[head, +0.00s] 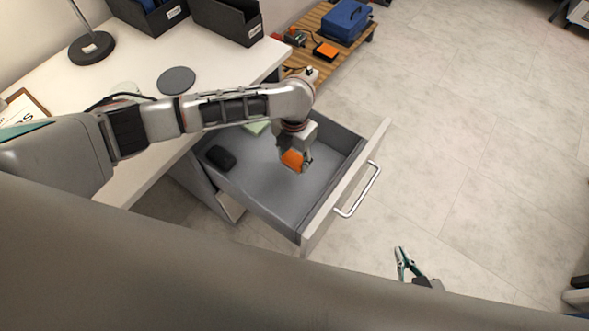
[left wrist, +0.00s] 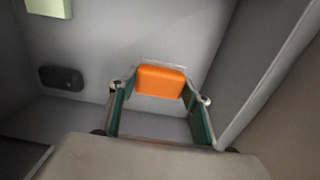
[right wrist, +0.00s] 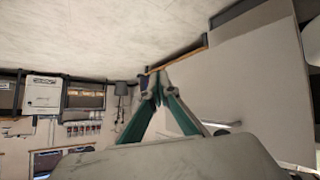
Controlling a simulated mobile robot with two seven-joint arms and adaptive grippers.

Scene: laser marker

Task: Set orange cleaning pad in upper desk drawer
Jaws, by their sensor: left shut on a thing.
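The orange cleaning pad (head: 292,160) is inside the open desk drawer (head: 250,192), towards its front panel. My left gripper (head: 298,163) reaches down into the drawer and is shut on the pad. In the left wrist view, the pad (left wrist: 161,82) sits between the two fingertips (left wrist: 163,88), above or on the grey drawer floor; I cannot tell whether it touches. My right gripper (head: 401,252) is outside the drawer, over the floor. In the right wrist view its fingertips (right wrist: 155,84) come together with nothing between them.
A black object (head: 221,157) and a pale green item (head: 256,127) lie in the drawer. The white desk (head: 140,65) holds a lamp base, a grey disc and black bins. A wooden platform (head: 305,42) with a blue case stands behind. Drawer floor around the pad is clear.

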